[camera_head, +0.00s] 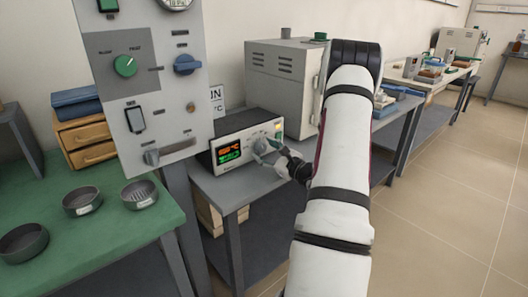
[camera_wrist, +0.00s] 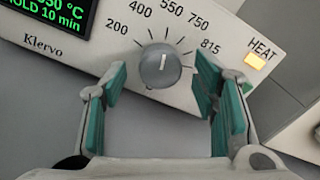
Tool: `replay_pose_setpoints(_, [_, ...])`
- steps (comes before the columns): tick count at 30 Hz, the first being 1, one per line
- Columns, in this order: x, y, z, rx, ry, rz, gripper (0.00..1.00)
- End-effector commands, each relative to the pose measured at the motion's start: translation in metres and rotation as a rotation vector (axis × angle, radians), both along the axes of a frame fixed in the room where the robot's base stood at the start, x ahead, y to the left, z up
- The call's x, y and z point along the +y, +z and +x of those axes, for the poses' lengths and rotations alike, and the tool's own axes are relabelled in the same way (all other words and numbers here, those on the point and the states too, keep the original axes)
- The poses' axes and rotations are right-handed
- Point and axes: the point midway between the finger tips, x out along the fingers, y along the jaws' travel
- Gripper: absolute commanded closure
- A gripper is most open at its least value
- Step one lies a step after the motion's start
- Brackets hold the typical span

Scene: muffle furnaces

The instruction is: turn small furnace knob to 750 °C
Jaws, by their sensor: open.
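The small furnace's control box (camera_head: 236,140) stands on the grey bench. Its round grey knob (camera_wrist: 160,66) shows in the wrist view, with a white pointer line aimed up, roughly toward the 550 mark. The dial reads 200, 400, 550, 750 and 815 clockwise. My gripper (camera_wrist: 163,76) is open, with one teal-padded finger on each side of the knob and visible gaps between. In the head view my gripper (camera_head: 268,152) is at the box's front and partly covers the knob.
A lit HEAT indicator (camera_wrist: 255,62) is right of the dial. A grey furnace cabinet (camera_head: 281,75) stands behind the control box. A tall grey control panel (camera_head: 145,85) stands close on the left. A green table (camera_head: 110,235) holds several dark bowls. Open floor lies right.

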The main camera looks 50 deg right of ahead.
Motion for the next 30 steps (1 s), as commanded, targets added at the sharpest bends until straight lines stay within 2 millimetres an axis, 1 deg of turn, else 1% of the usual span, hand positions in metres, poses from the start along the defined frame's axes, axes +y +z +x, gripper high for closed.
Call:
replay_pose_setpoints(1, [-0.0008,-0.0001,0.0041,-0.001,0.0,0.0,0.46])
replay_pose_setpoints(5, [-0.0024,0.0003,0.0094,0.0,-0.001,0.0,0.46])
replay_pose_setpoints(13, [-0.0026,0.0004,0.0101,0.0,-0.001,0.0,0.46])
replay_pose_setpoints(14, [-0.0026,0.0004,0.0101,0.0,-0.001,0.0,0.52])
replay_pose_setpoints(15, [-0.0025,0.0004,0.0101,0.0,-0.001,0.0,0.62])
replay_pose_setpoints(17, [-0.0025,0.0004,0.01,0.0,0.0,0.0,0.75])
replay_pose_setpoints(18, [-0.0025,0.0004,0.01,0.0,0.0,0.0,0.84])
replay_pose_setpoints(19, [-0.0024,0.0004,0.01,0.0,0.0,0.0,0.91])
replay_pose_setpoints(20, [-0.0024,0.0004,0.01,0.0,0.0,0.0,0.94])
replay_pose_setpoints(26, [-0.0024,0.0006,0.0099,-0.002,0.0,0.008,0.94])
replay_pose_setpoints(30, [-0.0026,0.0007,0.0097,-0.011,0.0,0.044,0.94])
